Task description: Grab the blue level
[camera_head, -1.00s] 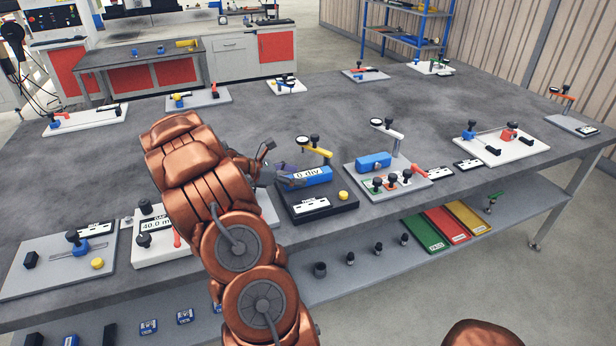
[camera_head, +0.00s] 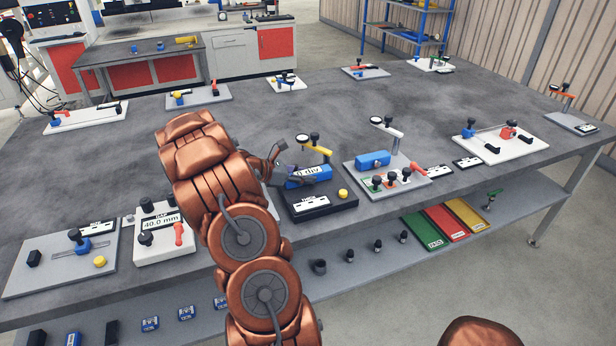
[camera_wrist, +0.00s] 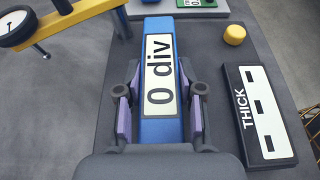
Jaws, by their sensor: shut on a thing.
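The blue level (camera_head: 318,181) is a long blue block with a white "0 div" label on top. It is at the black fixture plate (camera_head: 340,205) in the middle of the table's near side. In the wrist view the level (camera_wrist: 158,27) runs away from me up the picture. My gripper (camera_wrist: 157,98) is shut on the near part of the level, one finger on each side. In the head view my gripper (camera_head: 284,172) is at the level's left end, partly hidden by my arm. I cannot tell whether the level touches the plate.
A yellow arm with a dial gauge (camera_wrist: 60,26) stands left of the level. A yellow knob (camera_wrist: 235,35) and a "THICK" panel (camera_wrist: 261,112) are to its right. Another fixture with a blue block (camera_head: 374,160) stands to the right.

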